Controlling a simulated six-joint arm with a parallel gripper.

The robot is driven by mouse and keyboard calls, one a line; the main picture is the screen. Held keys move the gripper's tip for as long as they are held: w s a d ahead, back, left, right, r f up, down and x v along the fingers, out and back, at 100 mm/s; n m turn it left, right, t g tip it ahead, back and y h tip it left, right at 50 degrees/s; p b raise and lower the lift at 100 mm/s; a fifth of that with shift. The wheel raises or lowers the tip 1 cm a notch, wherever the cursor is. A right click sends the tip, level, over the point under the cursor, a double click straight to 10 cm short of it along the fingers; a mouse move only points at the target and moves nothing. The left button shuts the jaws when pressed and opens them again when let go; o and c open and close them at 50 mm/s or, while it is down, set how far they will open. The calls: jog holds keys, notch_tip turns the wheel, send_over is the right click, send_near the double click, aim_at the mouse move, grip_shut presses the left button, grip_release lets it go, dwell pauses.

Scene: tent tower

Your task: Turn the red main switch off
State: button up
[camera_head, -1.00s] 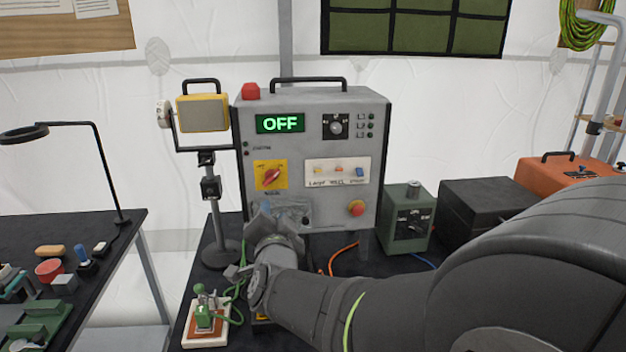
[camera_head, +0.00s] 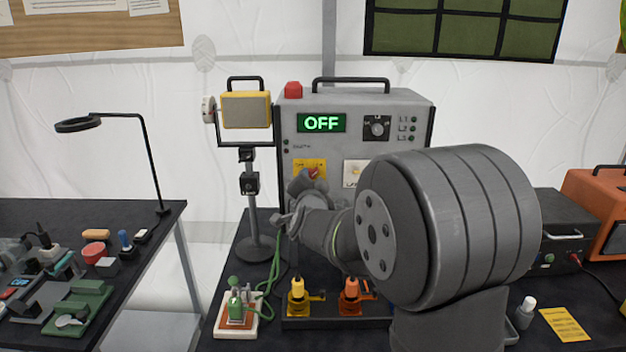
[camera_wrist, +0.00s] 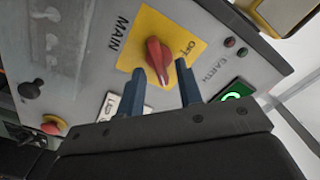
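The red main switch (camera_wrist: 158,60) is a rotary handle on a yellow plate (camera_wrist: 142,38) marked OFF, beside the word MAIN. In the head view the switch (camera_head: 313,172) is partly hidden by my gripper (camera_head: 305,190), which is at the grey panel's front. In the wrist view my gripper (camera_wrist: 161,78) is open. Its two blue-grey fingers are on either side of the handle's near end, with gaps visible. I cannot tell whether either finger touches it. The display (camera_head: 321,123) on the grey panel (camera_head: 355,108) reads OFF in green.
My arm hides the panel's lower right. A yellow lamp (camera_head: 246,110) on a stand is left of the panel. A black box (camera_head: 556,226) stands right.

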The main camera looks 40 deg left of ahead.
jog(key=shift+w+a, duration=0.45)
grip_shut()
jog(key=shift+n, duration=0.4)
jog(key=n, duration=1.6)
jog(key=shift+s+a+n, duration=0.25)
jog(key=shift+s+n, duration=0.05)
jog(key=shift+n, duration=0.4)
